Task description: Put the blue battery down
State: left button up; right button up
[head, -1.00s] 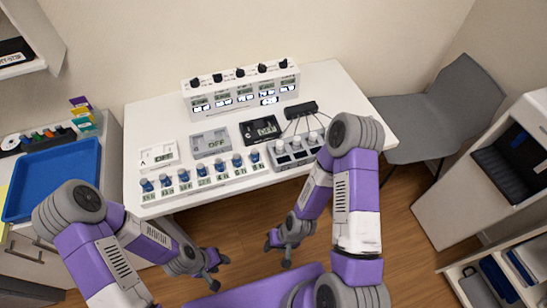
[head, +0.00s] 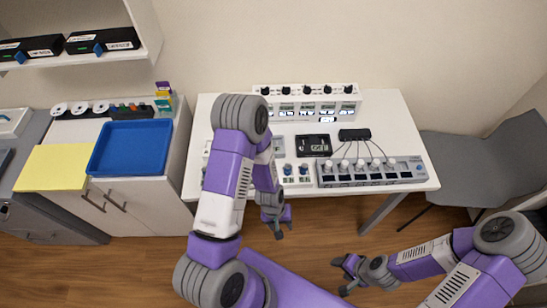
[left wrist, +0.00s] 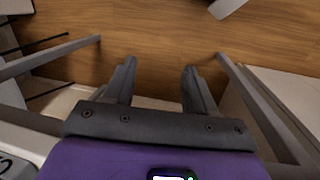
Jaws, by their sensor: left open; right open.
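No blue battery shows in either gripper. My left gripper (head: 284,227) is open and empty in front of the table, over the floor. Its spread fingers, with bare floor between them, show in the left wrist view (left wrist: 158,75). My right gripper (head: 343,275) is open and empty, lower right, over the floor.
The white table (head: 402,130) carries a knobbed display unit (head: 307,105), a black meter (head: 314,145) and a cabled grey block (head: 370,172). A blue tray (head: 130,147) and a yellow sheet (head: 52,167) lie on the left cabinets. A grey chair (head: 480,155) stands right.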

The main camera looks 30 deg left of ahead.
pick_arm(q)
jog(key=w+a+r+n+p, duration=0.2)
jog(key=w+a+r, duration=0.1)
jog(key=r, duration=0.3)
jog(key=w+a+r+n+y+p, duration=0.1)
jog(key=w+a+r+n+p, duration=0.2)
jog(key=r, duration=0.4)
jog(key=w+a+r+n+y+p, duration=0.1)
jog(key=w+a+r+n+p, duration=0.1)
jog(key=r, duration=0.5)
jog(key=shift+w+a+p, duration=0.25)
jog(key=shift+w+a, duration=0.35)
jog(key=shift+w, duration=0.25)
jog(key=shift+w+a+p, duration=0.2)
jog(key=shift+w+a, duration=0.35)
jog(key=shift+w, duration=0.3)
jog(key=shift+w+a+r+n, duration=0.1)
jog(key=shift+n, duration=0.3)
jog(key=f, duration=0.7)
jog(key=shift+w+b, duration=0.25)
jog(key=shift+b, duration=0.1)
pick_arm(e)
notch_tip(320, 180, up, 9)
jog(key=shift+r, duration=0.15)
pick_arm(q)
grip_shut()
